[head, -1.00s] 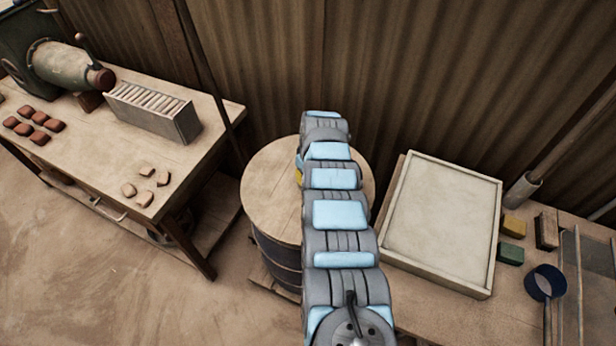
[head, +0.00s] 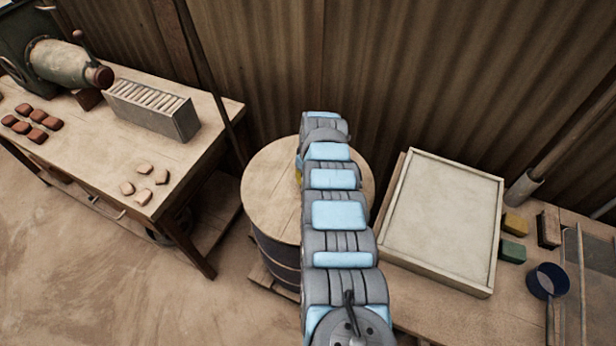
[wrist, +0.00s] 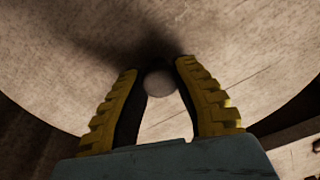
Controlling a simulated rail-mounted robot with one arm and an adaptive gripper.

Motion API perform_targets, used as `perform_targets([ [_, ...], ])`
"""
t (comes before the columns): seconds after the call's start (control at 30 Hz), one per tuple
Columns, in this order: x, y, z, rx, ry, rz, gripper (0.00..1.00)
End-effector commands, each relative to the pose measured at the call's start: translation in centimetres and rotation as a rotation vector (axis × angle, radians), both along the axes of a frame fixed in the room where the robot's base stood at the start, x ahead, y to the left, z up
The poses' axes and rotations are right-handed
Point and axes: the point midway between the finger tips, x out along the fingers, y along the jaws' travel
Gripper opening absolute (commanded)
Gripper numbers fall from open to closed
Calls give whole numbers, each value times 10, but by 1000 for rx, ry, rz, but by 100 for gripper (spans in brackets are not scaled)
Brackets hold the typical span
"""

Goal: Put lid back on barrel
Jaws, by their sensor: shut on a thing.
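The round wooden lid (head: 270,185) lies on top of the dark barrel (head: 275,255) in the head view. It looks level and covers the barrel's top, but my arm hides its right part. In the wrist view the lid (wrist: 70,60) fills most of the picture. My gripper (wrist: 160,75) is shut on the round knob (wrist: 160,84) of the lid, with a yellow finger on each side. In the head view my arm hides most of the gripper. Whether the lid is fully seated all around cannot be told.
A wooden table (head: 195,155) with a slatted box (head: 150,108) and small tiles stands left. A bench to the right bears a shallow framed tray (head: 440,220), coloured blocks (head: 512,251) and a dark blue pan (head: 546,281). A corrugated wall (head: 390,70) closes off the back.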

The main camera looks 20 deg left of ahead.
Motion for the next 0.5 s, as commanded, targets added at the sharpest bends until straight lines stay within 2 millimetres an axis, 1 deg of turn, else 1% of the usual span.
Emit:
perform_targets([
  [0.5, 1, 0, -7, 0, -2, 0, 0],
])
